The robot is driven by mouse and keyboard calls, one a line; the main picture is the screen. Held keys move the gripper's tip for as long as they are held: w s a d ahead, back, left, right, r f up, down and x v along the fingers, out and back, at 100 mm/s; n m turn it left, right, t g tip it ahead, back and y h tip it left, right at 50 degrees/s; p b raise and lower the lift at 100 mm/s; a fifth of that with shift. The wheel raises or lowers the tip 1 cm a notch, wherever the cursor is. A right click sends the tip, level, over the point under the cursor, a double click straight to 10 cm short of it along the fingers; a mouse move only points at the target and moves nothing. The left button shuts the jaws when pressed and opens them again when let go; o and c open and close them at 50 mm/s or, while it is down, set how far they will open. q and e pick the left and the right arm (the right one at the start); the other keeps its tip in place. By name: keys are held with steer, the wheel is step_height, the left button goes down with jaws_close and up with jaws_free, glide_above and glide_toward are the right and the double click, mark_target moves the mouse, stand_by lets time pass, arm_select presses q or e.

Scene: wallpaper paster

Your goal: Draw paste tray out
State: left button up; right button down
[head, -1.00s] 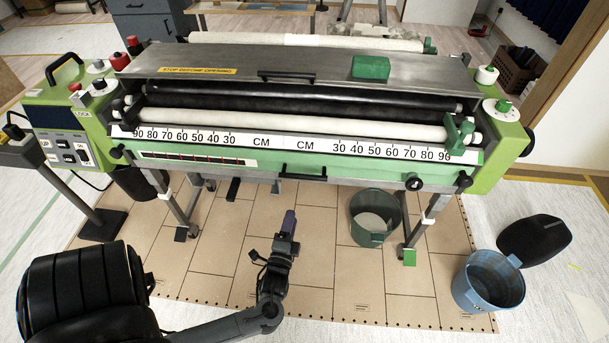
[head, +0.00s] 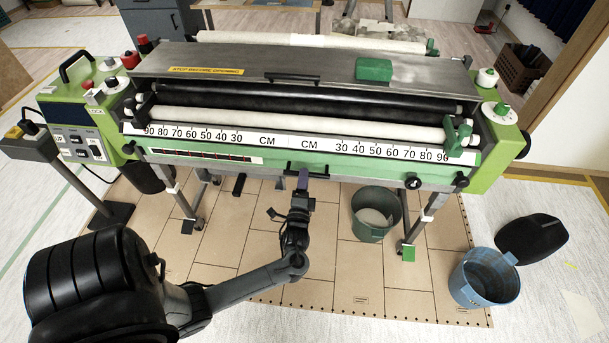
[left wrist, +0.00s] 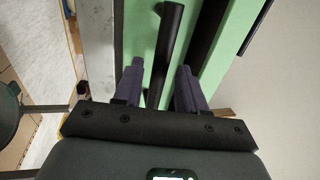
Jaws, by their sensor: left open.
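The paste tray (head: 350,174) shows as a green front panel below the centimetre scale of the wallpaper paster. It looks pushed in against the machine. Its black bar handle (head: 307,169) is at the middle of the panel. My left gripper (head: 304,180) is at this handle, reaching up from below. In the left wrist view, the two purple fingers of my left gripper (left wrist: 158,78) are apart, and the black handle (left wrist: 166,48) runs between them. I see gaps beside the handle, so the fingers are not closed on it. My right gripper is not in view.
A green bucket (head: 375,215) stands beneath the machine, right of my left gripper. A blue bucket (head: 484,278) and a black object (head: 532,240) are at the right. A control-box stand (head: 85,190) is at the left. The brown floor mat (head: 265,245) before the machine is mostly clear.

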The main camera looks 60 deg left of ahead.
arm_select(q)
steer(key=shift+x, duration=1.05)
jaws_close()
